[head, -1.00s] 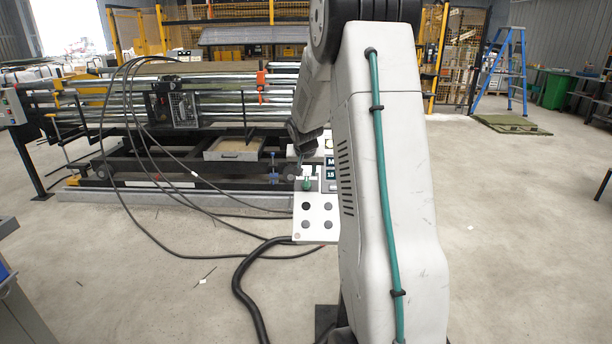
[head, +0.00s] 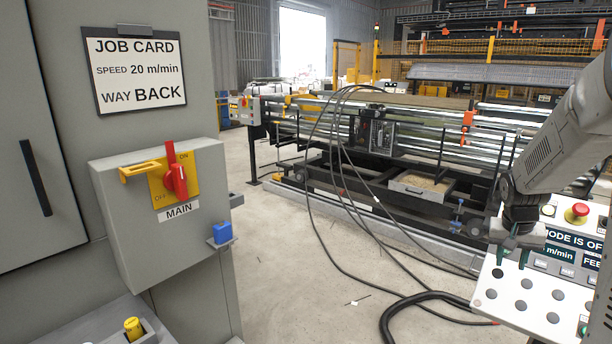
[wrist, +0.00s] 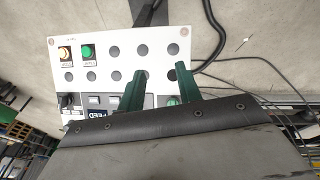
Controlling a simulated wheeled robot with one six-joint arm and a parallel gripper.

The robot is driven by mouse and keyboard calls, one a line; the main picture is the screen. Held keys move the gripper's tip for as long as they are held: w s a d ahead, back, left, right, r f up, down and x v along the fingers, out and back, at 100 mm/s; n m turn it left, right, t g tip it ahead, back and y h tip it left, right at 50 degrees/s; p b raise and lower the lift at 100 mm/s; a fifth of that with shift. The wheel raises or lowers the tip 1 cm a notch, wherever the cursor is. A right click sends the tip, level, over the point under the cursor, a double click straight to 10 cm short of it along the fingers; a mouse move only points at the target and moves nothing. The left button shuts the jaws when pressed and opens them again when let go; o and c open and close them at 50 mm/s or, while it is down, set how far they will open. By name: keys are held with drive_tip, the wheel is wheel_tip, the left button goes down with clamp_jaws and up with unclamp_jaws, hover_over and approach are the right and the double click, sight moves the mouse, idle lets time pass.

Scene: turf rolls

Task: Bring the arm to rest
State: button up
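My arm comes in from the right edge of the head view. My gripper (head: 514,256) hangs at its end, fingers down, over the white control panel (head: 487,296). In the wrist view my gripper (wrist: 159,84) has two green fingers standing apart, with only the panel (wrist: 110,52) seen between and beyond them. It looks open and empty. Whether the fingertips touch the panel I cannot tell. The panel carries a red stop button (head: 577,213), a display reading "ODE IS O" with its ends cut off, and several dark round spots.
A grey cabinet at left bears a job card (head: 137,70), "speed 20 m/min, way back", and a red MAIN switch (head: 175,178). A roller machine (head: 400,140) stands behind. Black cables (head: 345,160) loop down to the floor beside the panel. Concrete floor between is mostly clear.

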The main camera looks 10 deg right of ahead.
drive_tip(key=s+a+r+n+y, duration=0.1)
drive_tip(key=s+a+r, duration=0.3)
drive_tip(key=s+a, duration=0.4)
drive_tip(key=s+a+r+n+y, duration=0.1)
drive_tip(key=s+a+r+n, duration=0.3)
drive_tip(key=s+a, duration=0.4)
drive_tip(key=s+a+r+n, duration=0.3)
drive_tip(key=s+a, duration=0.5)
drive_tip(key=a, duration=0.9)
drive_tip(key=shift+r+y, duration=0.4)
drive_tip(key=shift+r, duration=0.3)
